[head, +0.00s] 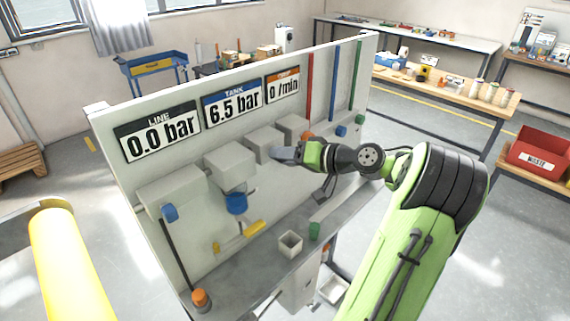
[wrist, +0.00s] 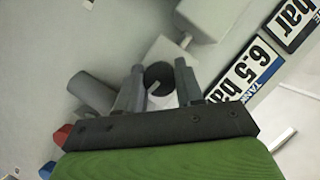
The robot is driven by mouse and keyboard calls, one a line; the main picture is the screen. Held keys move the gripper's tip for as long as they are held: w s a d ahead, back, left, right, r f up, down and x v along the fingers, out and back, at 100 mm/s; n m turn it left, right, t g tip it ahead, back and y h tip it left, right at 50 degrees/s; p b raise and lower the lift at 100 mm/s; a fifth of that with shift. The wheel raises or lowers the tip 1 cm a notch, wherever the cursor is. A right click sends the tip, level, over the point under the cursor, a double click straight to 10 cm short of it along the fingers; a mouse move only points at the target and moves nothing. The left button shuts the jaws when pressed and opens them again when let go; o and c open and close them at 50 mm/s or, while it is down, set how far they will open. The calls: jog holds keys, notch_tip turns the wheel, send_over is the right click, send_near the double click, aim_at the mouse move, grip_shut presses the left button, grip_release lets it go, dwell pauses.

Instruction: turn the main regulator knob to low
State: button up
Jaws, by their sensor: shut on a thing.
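My gripper (head: 284,155) reaches from the right to the front of the upright panel, at the row of grey boxes. In the wrist view, its two grey fingers (wrist: 160,85) stand on either side of a dark round knob (wrist: 157,73) with a pale pointer mark. The gripper is shut on this knob, which appears to be the main regulator knob. In the head view, the gripper hides the knob. The knob's scale and its low mark cannot be read. The displays read LINE 0.0 bar (head: 160,136), TANK 6.5 bar (head: 233,101) and 0 /min (head: 283,87).
Grey boxes (head: 230,163) stick out of the panel (head: 130,113) beside my gripper. Below are a blue cup-like part (head: 236,203), a yellow handle (head: 255,228) and a small open box (head: 290,244) on the grey ledge. Red (head: 309,88), blue and green pipes run up the panel's right part.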

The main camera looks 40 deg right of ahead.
jog(key=n+h+b, duration=0.3)
jog(key=n+b, duration=0.1)
jog(key=b, duration=0.4)
jog(key=n+h+b, duration=0.3)
jog(key=n+b, duration=0.2)
jog(key=b, duration=0.4)
jog(key=n+h+b, duration=0.3)
jog(key=n+b, duration=0.1)
jog(key=b, duration=0.5)
jog(key=shift+a+f+n+t, duration=0.1)
jog(key=shift+f+n+t, duration=0.15)
jog(key=shift+n+t, duration=0.05)
jog(key=shift+r, duration=0.1)
jog(key=o, duration=1)
jog(key=shift+o, duration=0.2)
jog(key=shift+r, duration=0.1)
jog(key=shift+s, duration=0.1)
